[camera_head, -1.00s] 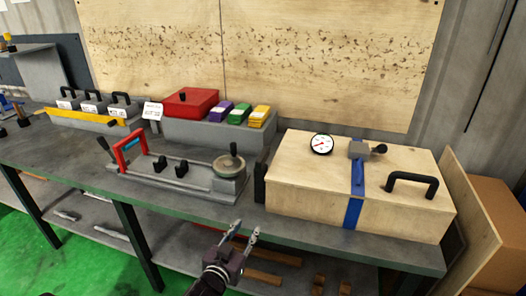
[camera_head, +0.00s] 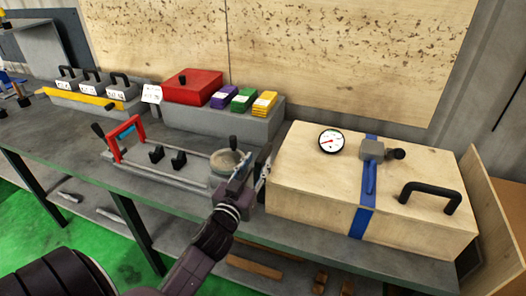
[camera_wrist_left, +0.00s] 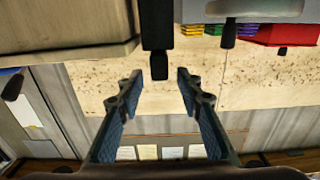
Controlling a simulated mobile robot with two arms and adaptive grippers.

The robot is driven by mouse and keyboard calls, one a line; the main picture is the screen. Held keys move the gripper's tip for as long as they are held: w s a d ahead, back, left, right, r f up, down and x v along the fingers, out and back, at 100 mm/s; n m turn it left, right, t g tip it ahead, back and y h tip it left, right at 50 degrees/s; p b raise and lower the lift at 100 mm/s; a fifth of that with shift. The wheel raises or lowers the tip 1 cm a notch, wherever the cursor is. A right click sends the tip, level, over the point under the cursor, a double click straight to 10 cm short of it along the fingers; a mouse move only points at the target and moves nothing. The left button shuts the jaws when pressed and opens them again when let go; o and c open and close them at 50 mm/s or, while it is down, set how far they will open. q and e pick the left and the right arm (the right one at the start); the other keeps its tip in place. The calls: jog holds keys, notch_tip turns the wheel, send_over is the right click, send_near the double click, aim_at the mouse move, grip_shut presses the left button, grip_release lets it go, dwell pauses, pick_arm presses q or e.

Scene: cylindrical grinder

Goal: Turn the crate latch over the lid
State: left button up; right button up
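The wooden crate (camera_head: 350,190) stands at the right of the bench with its lid on. The crate latch (camera_wrist_left: 157,35) is a dark upright bar at the crate's left end; in the head view my gripper largely covers it. My left gripper (camera_head: 256,166) is at that end of the crate. In the left wrist view its two fingers (camera_wrist_left: 160,80) are spread, with the latch's tip lying in the gap between them as seen; I cannot tell if they touch it. My right gripper is not in view.
The lid carries a dial gauge (camera_head: 331,141), a blue strap (camera_head: 362,222) with a grey buckle (camera_head: 372,149), and a black handle (camera_head: 431,194). Left of my gripper is a grey fixture with a handwheel (camera_head: 226,162) and red frame (camera_head: 113,147). A red box (camera_head: 192,86) stands behind.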

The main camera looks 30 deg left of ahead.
aim_at(262, 154)
pick_arm(q)
jog(key=x, duration=0.4)
jog(key=shift+f+p, duration=0.1)
jog(key=shift+p, duration=0.2)
jog(key=shift+w, duration=0.35)
jog(key=c, duration=0.7)
grip_shut()
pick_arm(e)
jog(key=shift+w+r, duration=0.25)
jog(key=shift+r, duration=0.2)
